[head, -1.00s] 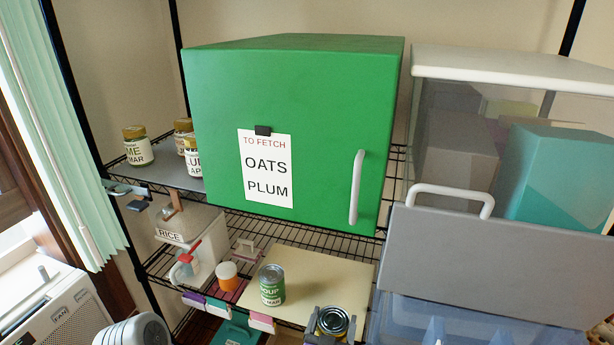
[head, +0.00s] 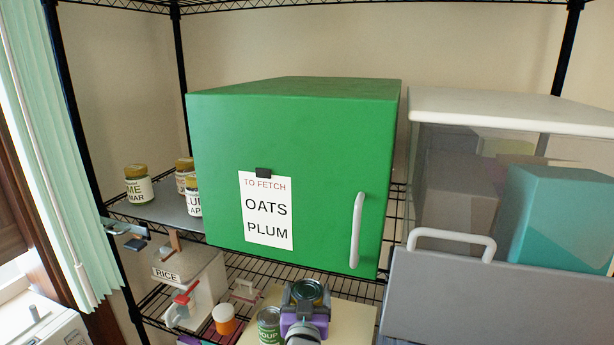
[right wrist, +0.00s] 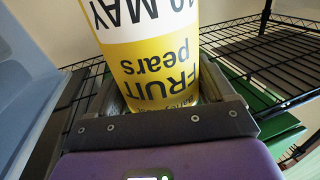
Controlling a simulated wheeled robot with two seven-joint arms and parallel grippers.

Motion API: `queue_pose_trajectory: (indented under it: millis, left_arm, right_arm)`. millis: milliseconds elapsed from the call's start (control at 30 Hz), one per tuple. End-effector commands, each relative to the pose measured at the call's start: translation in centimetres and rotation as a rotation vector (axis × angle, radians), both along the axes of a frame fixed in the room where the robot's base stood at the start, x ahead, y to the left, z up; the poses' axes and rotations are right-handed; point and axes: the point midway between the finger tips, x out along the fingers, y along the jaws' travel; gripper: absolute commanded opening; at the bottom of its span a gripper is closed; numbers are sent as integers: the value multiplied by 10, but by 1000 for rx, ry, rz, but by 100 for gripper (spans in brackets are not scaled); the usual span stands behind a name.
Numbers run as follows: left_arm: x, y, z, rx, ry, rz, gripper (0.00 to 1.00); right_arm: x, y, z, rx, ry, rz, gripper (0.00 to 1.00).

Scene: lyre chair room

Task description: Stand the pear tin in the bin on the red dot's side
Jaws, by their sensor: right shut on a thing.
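The pear tin is yellow and white; its printed side, reading FRUIT and pears upside down, fills the upper middle of the right wrist view (right wrist: 155,55). My right gripper (head: 306,308) is shut on the tin, with a grey finger on each side. In the head view only the tin's dark metal top (head: 311,290) shows clearly, in front of the green box's lower edge. My left gripper is not in view. I see no red dot. A blue bin edge (right wrist: 22,85) shows at the left of the right wrist view.
A soup tin (head: 269,324) stands close left of my right gripper, near an orange jar (head: 225,318). The green box (head: 300,140) with a handle fills the middle. A clear-fronted case (head: 500,105) and grey panel (head: 480,295) lie right. Several jars (head: 138,186) stand left.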

Motion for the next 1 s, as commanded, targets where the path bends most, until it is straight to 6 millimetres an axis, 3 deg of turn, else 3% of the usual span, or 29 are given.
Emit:
queue_pose_trajectory:
  millis: [1000]
  left_arm:
    - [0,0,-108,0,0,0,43]
  right_arm:
    - [1,0,-120,0,-3,2,32]
